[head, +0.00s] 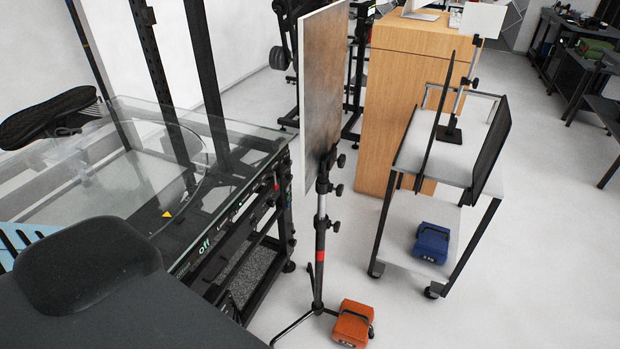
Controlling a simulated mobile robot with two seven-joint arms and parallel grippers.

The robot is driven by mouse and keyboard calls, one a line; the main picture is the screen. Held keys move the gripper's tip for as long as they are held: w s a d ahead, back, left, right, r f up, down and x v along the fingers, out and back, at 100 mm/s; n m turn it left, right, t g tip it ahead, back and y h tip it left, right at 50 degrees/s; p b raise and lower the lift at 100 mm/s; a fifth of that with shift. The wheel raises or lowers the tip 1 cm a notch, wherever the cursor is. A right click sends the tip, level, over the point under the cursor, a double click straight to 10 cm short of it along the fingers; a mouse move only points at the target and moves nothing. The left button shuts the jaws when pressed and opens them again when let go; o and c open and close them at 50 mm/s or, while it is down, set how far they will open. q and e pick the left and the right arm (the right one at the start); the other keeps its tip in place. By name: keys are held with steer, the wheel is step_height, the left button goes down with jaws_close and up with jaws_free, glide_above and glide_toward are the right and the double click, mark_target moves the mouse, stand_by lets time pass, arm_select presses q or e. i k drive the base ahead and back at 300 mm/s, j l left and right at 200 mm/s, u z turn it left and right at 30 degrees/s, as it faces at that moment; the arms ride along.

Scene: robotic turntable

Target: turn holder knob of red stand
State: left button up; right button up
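The red stand (320,232) is a thin upright grey and black pole with a red band low on its shaft, standing on splayed legs in the middle of the head view. It holds a large flat grey-brown panel (322,90) upright at its top. Several black knobs stick out to the right of the pole: an upper one (340,160), one just below it (338,190), and a lower one (336,226). I cannot tell which is the holder knob. Neither of my grippers is in view.
A glass-topped turntable table (230,131) with a black shoe (48,116) is at left. An orange weight bag (353,322) sits by the stand's foot. A wheeled cart (405,215) with a blue bag (432,243) is at right, before a wooden cabinet (398,90). White floor lies between.

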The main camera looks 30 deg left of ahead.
mark_target(340, 161)
steer(key=l+u, duration=0.2)
steer(key=u, duration=0.25)
steer(key=i+l+u, duration=0.1)
steer(key=l+u, duration=0.4)
steer(key=u, duration=0.35)
steer(key=i+l+u, duration=0.1)
steer(key=l, duration=1.05)
steer(key=i+l+u, duration=0.15)
steer(key=l, duration=1)
steer(key=l+u, duration=0.1)
steer(key=l, duration=1.05)
steer(key=i, duration=0.1)
